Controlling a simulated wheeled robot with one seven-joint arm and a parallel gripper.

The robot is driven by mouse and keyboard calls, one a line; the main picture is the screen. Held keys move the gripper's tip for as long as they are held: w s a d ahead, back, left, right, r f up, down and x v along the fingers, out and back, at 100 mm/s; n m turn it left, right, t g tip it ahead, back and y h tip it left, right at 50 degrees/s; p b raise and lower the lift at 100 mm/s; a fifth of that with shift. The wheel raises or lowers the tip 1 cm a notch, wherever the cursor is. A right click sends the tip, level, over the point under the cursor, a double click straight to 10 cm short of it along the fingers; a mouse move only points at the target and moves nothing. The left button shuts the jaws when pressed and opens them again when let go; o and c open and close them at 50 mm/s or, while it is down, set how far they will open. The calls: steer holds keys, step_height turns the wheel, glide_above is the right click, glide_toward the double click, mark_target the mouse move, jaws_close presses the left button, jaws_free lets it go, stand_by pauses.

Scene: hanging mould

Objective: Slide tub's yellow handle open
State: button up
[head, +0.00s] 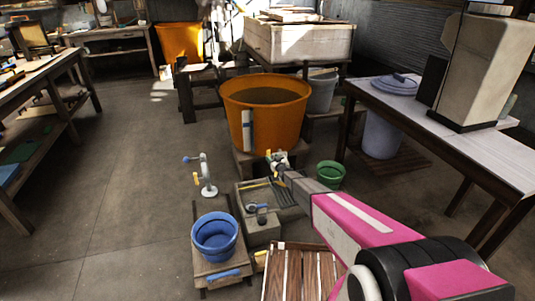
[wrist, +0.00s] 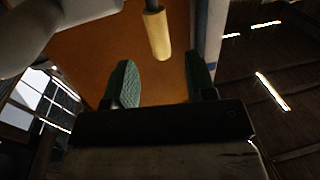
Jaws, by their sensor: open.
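The large orange tub (head: 262,120) stands on a low block in the middle of the head view. Its orange wall (wrist: 95,60) fills much of the wrist view. The yellow handle (wrist: 157,35) is a short rod that hangs in from the top of the wrist view, its end just beyond the line between my fingertips. My gripper (wrist: 159,62) is open, with one green-padded finger to each side of the handle's line, and nothing is between the pads. In the head view my gripper (head: 278,161) is at the tub's lower front, and the contact area there is too small to tell.
A blue bucket (head: 214,237) on a low stand and a wooden crate (head: 300,275) are in front. A green bucket (head: 330,175) stands right of my gripper. A table (head: 455,135) borders the right. Open floor (head: 120,170) lies to the left.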

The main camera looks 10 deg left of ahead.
mark_target(268, 152)
steer(key=x, duration=0.8)
steer(key=shift+w, duration=0.1)
